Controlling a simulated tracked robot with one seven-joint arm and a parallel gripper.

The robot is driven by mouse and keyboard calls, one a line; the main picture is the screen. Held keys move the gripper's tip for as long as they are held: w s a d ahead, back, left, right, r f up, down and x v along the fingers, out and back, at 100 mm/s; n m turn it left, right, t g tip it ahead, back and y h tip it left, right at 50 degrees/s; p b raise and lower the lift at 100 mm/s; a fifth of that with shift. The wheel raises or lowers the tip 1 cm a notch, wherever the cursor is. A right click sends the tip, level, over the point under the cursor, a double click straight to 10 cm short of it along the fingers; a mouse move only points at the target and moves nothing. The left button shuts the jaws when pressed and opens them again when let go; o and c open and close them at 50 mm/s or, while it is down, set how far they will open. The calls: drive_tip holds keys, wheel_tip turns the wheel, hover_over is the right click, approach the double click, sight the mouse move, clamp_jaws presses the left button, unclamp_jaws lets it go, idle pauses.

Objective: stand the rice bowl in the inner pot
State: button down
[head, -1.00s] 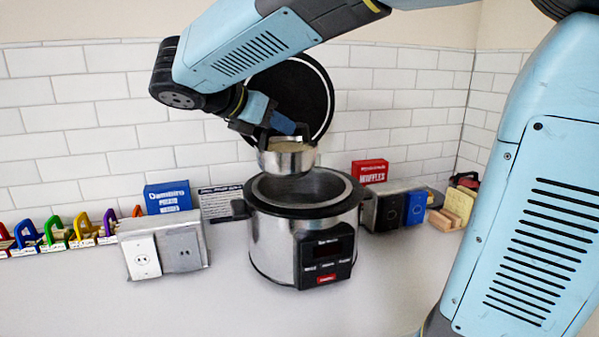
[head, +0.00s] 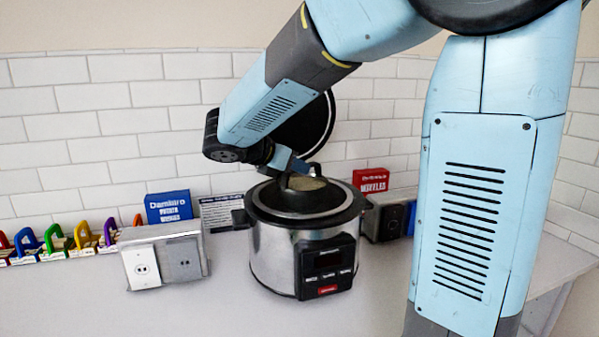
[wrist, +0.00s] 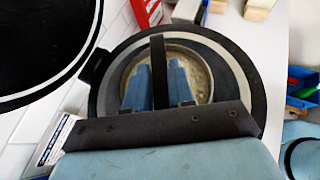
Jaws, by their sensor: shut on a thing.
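The rice bowl (head: 307,184) is a small round metal bowl, pale tan inside. It is down inside the mouth of the cooker and mostly hidden by the rim. The inner pot (head: 312,205) sits in the silver and black cooker (head: 272,255), whose black lid (head: 318,120) is raised behind. My gripper (head: 293,168) is shut on the bowl. In the wrist view the bowl (wrist: 203,72) lies within the cooker's opening, with my gripper's blue fingers (wrist: 160,85) over it. Whether the bowl touches the pot's bottom is hidden.
A grey box with outlet plates (head: 165,258) stands left of the cooker, with a blue box (head: 168,207) behind it. A red box (head: 371,180) and a dark outlet box (head: 392,220) stand to the right. Colourful clips (head: 55,240) line the far left. The front counter is clear.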

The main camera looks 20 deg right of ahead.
sight(302, 185)
drive_tip(key=shift+f, duration=0.75)
drive_tip(key=shift+f, duration=0.55)
drive_tip(key=c, duration=1)
unclamp_jaws()
drive_tip(key=shift+o, duration=0.2)
